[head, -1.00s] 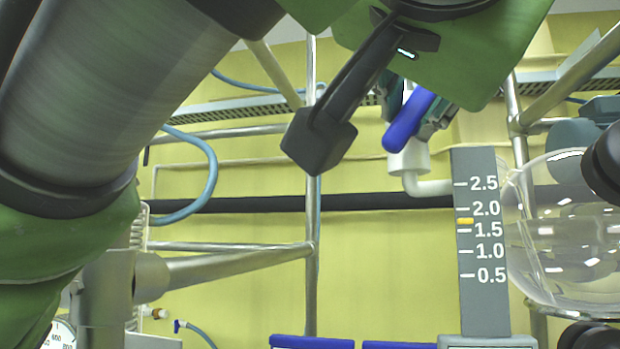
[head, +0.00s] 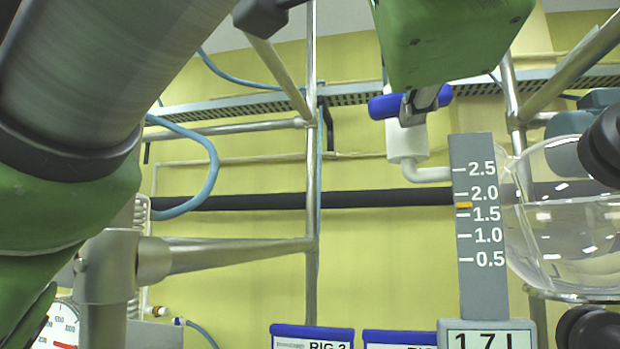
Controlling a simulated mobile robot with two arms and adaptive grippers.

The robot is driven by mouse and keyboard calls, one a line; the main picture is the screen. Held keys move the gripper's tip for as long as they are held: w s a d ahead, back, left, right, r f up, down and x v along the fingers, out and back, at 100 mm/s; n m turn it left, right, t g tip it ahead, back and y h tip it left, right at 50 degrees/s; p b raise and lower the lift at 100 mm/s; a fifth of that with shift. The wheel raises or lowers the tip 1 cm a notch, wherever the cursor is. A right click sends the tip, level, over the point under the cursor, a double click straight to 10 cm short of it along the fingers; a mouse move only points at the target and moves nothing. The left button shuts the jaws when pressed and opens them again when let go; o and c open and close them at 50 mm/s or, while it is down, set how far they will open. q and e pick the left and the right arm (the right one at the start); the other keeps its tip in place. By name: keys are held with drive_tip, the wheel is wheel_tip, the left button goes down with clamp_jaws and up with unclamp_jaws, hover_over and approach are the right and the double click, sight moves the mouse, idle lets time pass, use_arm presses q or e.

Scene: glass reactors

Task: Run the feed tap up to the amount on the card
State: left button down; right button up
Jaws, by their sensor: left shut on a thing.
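The feed tap's blue handle (head: 384,107) is at the upper middle, above a white pipe fitting, and lies roughly level. My left gripper (head: 421,104) is shut on it, partly covered by its own green arm housing. The card (head: 532,338) at the bottom right reads "1.7" and is cut off by the frame edge. A grey scale (head: 468,285) stands above it, with marks from 0.5 to 2.5. A yellow marker (head: 463,205) sits between 1.5 and 2.0. The glass vessel (head: 545,240) right of the scale holds clear liquid. My right gripper is not in view.
Metal frame posts (head: 312,240) and bars stand behind, with a black horizontal pipe (head: 260,202) across the wall. A blue hose (head: 212,165) hangs at the left. Blue-edged labels (head: 312,331) line the bottom. A gauge (head: 64,325) shows at the lower left.

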use_arm(q)
drive_tip(key=shift+m, duration=0.7)
drive_tip(key=c, duration=2)
unclamp_jaws()
drive_tip(key=shift+o, duration=0.2)
